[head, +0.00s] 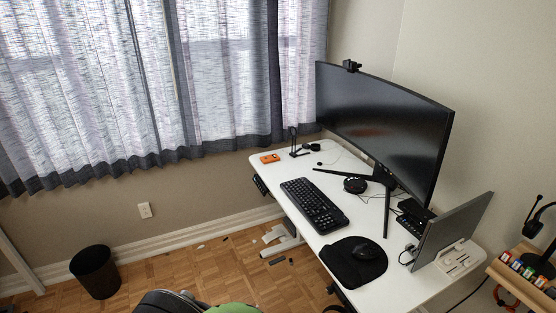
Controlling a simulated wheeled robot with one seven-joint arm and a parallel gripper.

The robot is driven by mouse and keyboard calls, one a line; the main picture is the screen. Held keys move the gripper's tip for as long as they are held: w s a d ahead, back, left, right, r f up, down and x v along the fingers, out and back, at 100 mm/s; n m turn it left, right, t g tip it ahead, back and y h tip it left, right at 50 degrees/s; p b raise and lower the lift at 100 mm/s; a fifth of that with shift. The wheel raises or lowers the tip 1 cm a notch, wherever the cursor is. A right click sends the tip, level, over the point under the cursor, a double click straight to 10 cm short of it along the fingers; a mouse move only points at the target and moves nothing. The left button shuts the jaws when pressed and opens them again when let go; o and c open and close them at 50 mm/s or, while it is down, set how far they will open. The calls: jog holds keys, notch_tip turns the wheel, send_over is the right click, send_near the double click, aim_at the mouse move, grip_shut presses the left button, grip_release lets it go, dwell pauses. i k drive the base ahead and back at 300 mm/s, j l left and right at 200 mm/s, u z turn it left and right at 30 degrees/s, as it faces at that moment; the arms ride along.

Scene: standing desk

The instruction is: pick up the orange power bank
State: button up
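The orange power bank (270,158) lies flat on the white standing desk (290,168), near its far left corner. It is small in the head view, and no object covers it. A dark stand (294,143) rises just to its right, with a small gap between them. My gripper does not show in this view.
A black keyboard (314,204) and a mouse pad (352,262) with a mouse lie nearer on the desk. A large curved monitor (385,130) stands at the right. Curtains (150,80) hang behind. A black bin (95,272) and small scattered items are on the floor.

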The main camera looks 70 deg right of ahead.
aim_at(273, 158)
jog(key=i+l+z, duration=0.2)
jog(key=z, duration=0.2)
jog(key=i+z, duration=0.6)
jog(key=z, duration=0.15)
jog(key=i+z, duration=0.4)
jog(key=i+l+z, duration=0.4)
jog(key=i, duration=0.4)
jog(key=i+z, duration=0.45)
jog(key=i, duration=0.4)
jog(key=i+l+u, duration=0.1)
jog(key=i, duration=0.3)
jog(key=l, duration=0.1)
